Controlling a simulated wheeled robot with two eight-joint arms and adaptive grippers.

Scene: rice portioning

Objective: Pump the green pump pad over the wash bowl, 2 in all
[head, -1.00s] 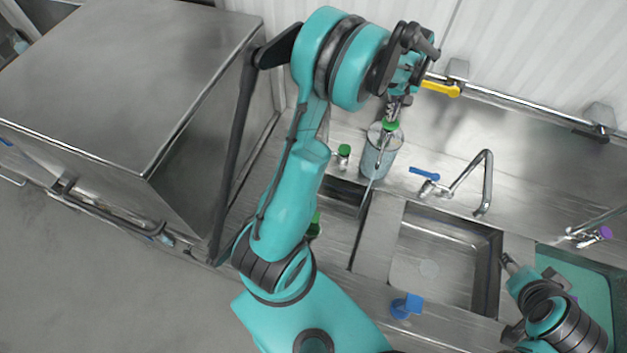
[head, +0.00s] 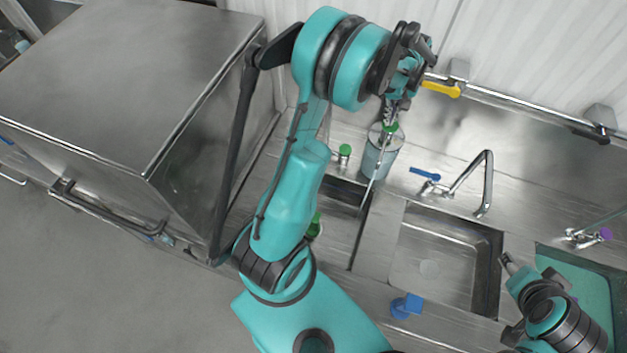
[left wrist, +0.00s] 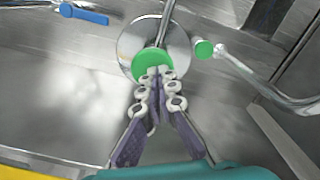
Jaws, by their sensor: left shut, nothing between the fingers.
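The green pump pad (head: 391,127) tops a grey-blue pump bottle (head: 378,158) on the steel counter. Its thin spout slopes down over the small dark basin (head: 343,193) left of the larger sink. My left gripper (head: 391,112) points down at the pad from above, shut and empty. In the left wrist view its fingertips (left wrist: 157,74) overlap the near edge of the green pad (left wrist: 148,60) and seem to touch it. Which basin is the wash bowl I cannot tell. My right gripper (head: 507,262) hangs by the larger sink's right edge; its jaws are too small to read.
The larger sink (head: 425,268) with a curved tap (head: 486,180) lies to the right. A small green-capped bottle (head: 345,155) stands left of the pump. A blue item (head: 406,305) sits at the front edge. A large steel cabinet (head: 120,85) fills the left.

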